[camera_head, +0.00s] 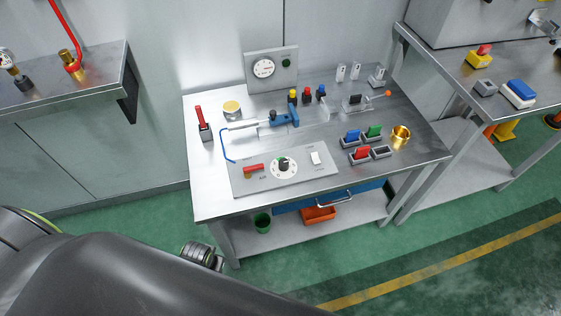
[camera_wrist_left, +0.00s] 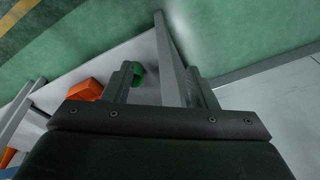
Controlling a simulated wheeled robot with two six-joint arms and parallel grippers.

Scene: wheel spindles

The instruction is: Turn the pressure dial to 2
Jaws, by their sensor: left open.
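The pressure dial (camera_head: 284,165) is a dark knob on a round white scale, set in the grey control panel (camera_head: 250,183) on the front of the metal workbench. A small green mark shows near the knob; its numbers are too small to read. A round gauge (camera_head: 263,68) stands on an upright plate behind. My left gripper (camera_wrist_left: 162,72) is open and empty in the left wrist view, facing the lower shelf and floor, away from the dial. In the head view my arm fills the lower left, and the fingers are not clear there. My right gripper is not in view.
On the panel are a red-handled valve (camera_head: 254,168) and a white switch (camera_head: 316,158). A blue hose and clamp fixture (camera_head: 284,117) lie behind. Coloured blocks in holders (camera_head: 362,155) and a brass ring (camera_head: 401,134) sit to the right. A green cup (camera_wrist_left: 138,75) and orange bin (camera_wrist_left: 84,90) are below.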

